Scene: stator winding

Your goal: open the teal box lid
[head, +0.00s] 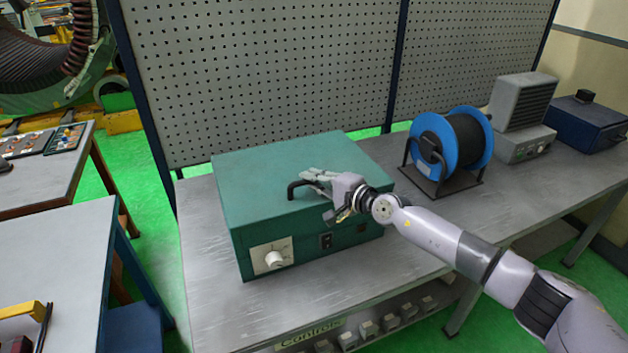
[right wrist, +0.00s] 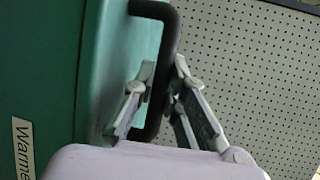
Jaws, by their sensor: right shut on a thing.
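The teal box (head: 240,245) stands on the grey workbench, with a knob and a switch on its front. Its lid (head: 270,165) lies flat and closed on top. A black bar handle (head: 293,189) is on the lid near the front edge; it also shows in the right wrist view (right wrist: 155,105). My right gripper (head: 318,187) is at the handle and shut on it; in the right wrist view the two fingers (right wrist: 163,75) lie on either side of the bar. Part of the handle is hidden behind the gripper. My left gripper is not in view.
A blue cable reel (head: 429,135) stands right of the box, with a grey unit (head: 523,105) and a dark blue box (head: 588,124) beyond. A perforated panel (head: 265,75) rises behind the bench. Other tables (head: 50,235) stand at the left.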

